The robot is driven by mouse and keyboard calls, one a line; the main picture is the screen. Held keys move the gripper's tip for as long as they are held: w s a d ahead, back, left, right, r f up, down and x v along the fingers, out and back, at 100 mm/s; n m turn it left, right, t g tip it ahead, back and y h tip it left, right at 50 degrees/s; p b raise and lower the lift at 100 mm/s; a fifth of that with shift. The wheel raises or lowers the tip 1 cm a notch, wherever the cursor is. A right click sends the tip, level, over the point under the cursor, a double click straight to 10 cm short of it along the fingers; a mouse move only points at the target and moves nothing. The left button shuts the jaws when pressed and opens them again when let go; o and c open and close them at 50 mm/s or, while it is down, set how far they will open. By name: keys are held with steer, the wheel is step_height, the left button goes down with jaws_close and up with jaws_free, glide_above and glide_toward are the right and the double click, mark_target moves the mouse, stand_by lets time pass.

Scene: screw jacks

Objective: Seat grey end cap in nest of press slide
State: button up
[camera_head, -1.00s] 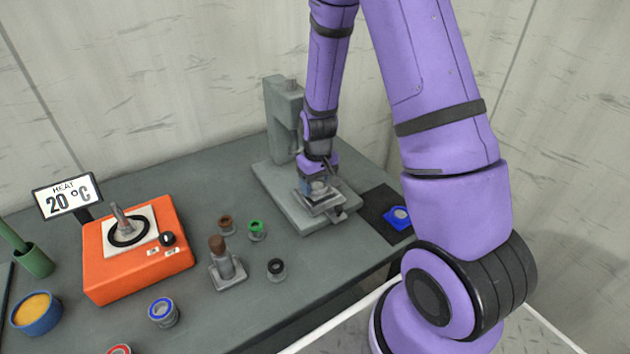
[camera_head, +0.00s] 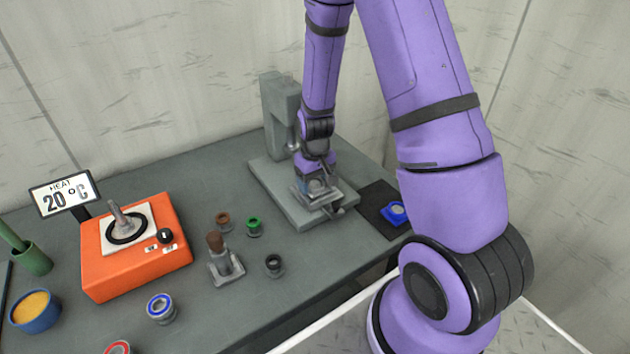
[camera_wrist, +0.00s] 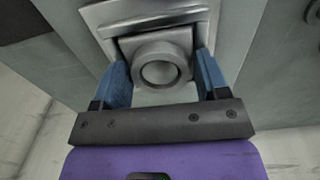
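The grey end cap (camera_wrist: 162,66) shows in the wrist view as a squarish grey body with a round, hollow boss facing the camera. In the head view my gripper (camera_head: 318,187) points down at the slide (camera_head: 330,205), and the cap is mostly hidden there.
The grey press column (camera_head: 281,112) stands behind my gripper. A black mat with a blue part (camera_head: 396,212) lies right of the press. An orange heater (camera_head: 135,265), a grey stand with a brown top (camera_head: 222,262), several ringed parts and a blue bowl (camera_head: 36,312) occupy the left.

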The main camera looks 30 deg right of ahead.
steer(key=shift+o, duration=0.5)
step_height(320, 180, up, 12)
step_height(320, 180, up, 7)
glide_above(315, 184)
steer(key=s+a, duration=0.2)
steer(key=s+a+r+t, duration=0.2)
steer(key=s+r, duration=0.5)
steer(key=r, duration=0.2)
steer(key=s+a+r+t, duration=0.2)
steer(key=s+r, duration=0.6)
steer(key=s, duration=0.5)
steer(key=shift+s+a+t, duration=0.15)
steer(key=shift+s+t, duration=0.15)
steer(key=shift+t, duration=0.2)
